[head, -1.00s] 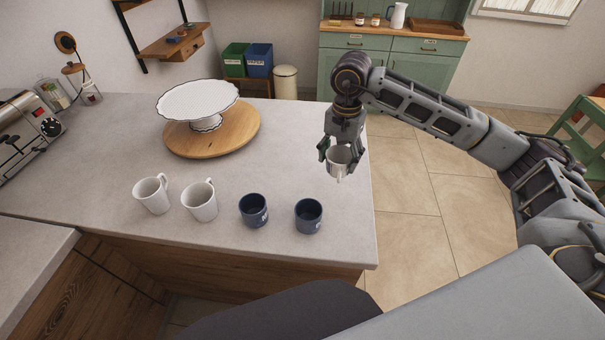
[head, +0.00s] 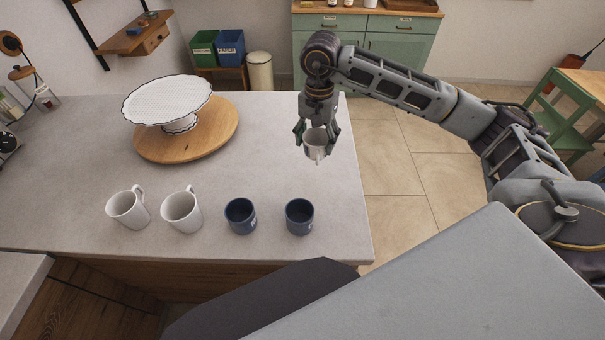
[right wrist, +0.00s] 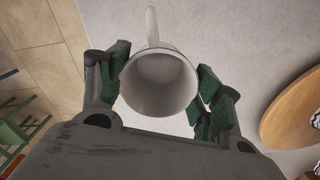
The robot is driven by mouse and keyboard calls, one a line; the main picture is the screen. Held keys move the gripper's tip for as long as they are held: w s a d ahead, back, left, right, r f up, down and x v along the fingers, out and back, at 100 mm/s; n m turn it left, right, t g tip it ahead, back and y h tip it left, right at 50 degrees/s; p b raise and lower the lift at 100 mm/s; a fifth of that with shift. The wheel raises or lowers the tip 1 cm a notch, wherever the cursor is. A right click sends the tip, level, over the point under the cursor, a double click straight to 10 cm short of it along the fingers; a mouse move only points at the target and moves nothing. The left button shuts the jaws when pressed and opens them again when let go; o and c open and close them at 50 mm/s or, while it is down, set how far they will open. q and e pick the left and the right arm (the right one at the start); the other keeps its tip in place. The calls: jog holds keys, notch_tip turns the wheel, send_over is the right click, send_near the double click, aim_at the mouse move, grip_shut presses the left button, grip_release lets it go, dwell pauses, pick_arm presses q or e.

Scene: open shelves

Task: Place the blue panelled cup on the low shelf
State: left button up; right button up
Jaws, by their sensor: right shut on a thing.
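Two dark blue cups stand upright near the front edge of the counter (head: 75,170), a left blue cup (head: 241,217) and a right blue cup (head: 299,218). Each has a pale mark on its side; I cannot tell whether either is panelled. My right gripper (head: 316,135) is shut on a white mug (head: 317,148) and holds it over the counter near its right edge. In the right wrist view the white mug (right wrist: 160,82) sits between both fingers, handle pointing up. A wooden wall shelf (head: 125,42) is at the upper left. My left gripper is not in view.
Two white mugs (head: 128,209) (head: 182,210) stand left of the blue cups. A white cake stand (head: 168,103) on a round wooden board (head: 215,140) stands behind them. Tiled floor (head: 400,195) lies right of the counter. A green cabinet (head: 390,50) is at the back.

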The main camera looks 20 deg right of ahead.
aim_at(315, 154)
jog(key=shift+f+p, duration=0.4)
jog(key=shift+f, duration=2.5)
jog(key=shift+f, duration=0.1)
jog(key=shift+f+p, duration=0.3)
jog(key=shift+f, duration=1.5)
jog(key=shift+f, duration=0.15)
jog(key=o, duration=1.1)
jog(key=shift+r, duration=0.2)
